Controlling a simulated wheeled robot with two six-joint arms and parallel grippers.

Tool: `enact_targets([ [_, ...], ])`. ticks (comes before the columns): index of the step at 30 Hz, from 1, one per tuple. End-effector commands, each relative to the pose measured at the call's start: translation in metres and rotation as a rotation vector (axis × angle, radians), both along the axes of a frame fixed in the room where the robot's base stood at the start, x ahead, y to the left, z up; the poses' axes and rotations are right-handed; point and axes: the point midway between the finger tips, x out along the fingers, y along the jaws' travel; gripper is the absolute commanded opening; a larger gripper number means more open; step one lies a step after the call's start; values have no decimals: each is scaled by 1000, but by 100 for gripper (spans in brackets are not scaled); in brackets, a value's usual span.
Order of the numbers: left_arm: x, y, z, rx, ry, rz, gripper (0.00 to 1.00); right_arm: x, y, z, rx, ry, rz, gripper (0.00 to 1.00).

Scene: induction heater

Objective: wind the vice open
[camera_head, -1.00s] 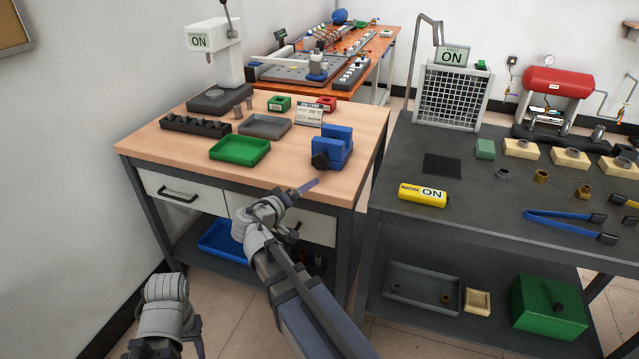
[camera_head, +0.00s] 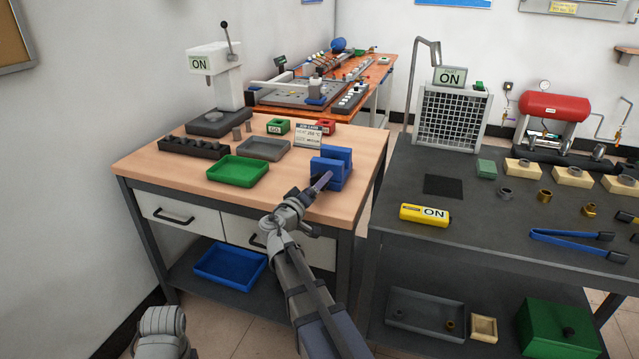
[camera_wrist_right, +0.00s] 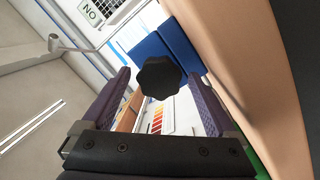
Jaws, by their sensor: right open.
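The blue vice (camera_head: 332,164) stands on the front right part of the wooden bench top. Its blue jaw blocks also show in the right wrist view (camera_wrist_right: 165,48). The vice's black lobed knob (camera_wrist_right: 158,78) faces the right wrist camera. My right gripper (camera_head: 321,182) is at the front of the vice and hides the knob in the head view. In the right wrist view its purple fingers are apart, one on each side of the knob, with visible gaps. I cannot tell how deep the knob sits between them. My left gripper is out of view; only part of my left arm shows.
A green tray (camera_head: 238,171), a grey tray (camera_head: 263,149) and a black rack (camera_head: 194,147) lie left of the vice. A small sign (camera_head: 308,134) stands behind it. The dark table (camera_head: 500,215) is to the right, across a narrow gap.

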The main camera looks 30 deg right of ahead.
Motion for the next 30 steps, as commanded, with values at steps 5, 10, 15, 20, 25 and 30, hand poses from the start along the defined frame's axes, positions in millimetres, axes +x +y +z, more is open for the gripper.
enact_targets([
  [5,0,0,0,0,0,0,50,8,-12,0,0,0,0,93],
  [10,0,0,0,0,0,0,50,9,-14,0,1,0,1,93],
  [15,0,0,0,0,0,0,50,9,-14,0,1,0,1,92],
  [20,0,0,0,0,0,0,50,9,-14,0,1,0,1,74],
  [25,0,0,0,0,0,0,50,9,-14,0,1,0,1,55],
  [30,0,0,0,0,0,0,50,9,-14,0,0,0,0,36],
])
